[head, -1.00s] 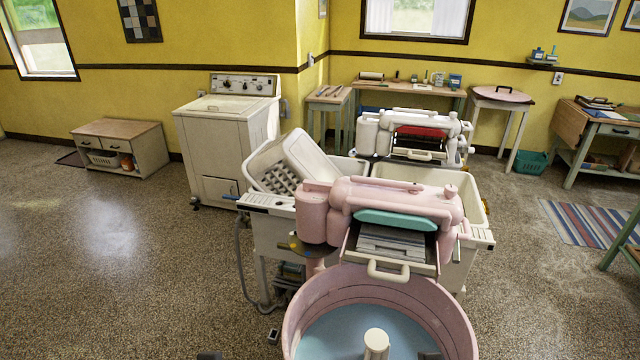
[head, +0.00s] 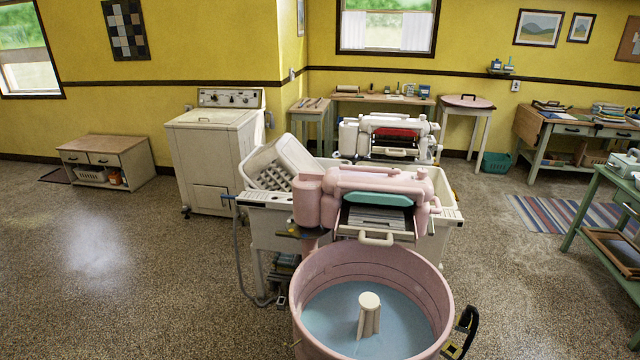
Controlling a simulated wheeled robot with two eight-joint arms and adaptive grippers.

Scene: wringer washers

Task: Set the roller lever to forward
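The pink wringer washer shows in the head view with its round tub (head: 437,279) at the bottom centre. Its pink wringer head (head: 375,180) is above the tub's far side, with a teal bar (head: 378,199) at its front. A small pink knob (head: 421,181) stands on the wringer's right end. A small dark part with a yellowish end (head: 291,233) sits low at the wringer's left. I cannot tell which part is the roller lever or how it is set.
A double laundry sink (head: 442,212) and a white wringer (head: 392,132) stand behind. A green table (head: 590,190) is at the right. The floor (head: 130,260) at left is clear.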

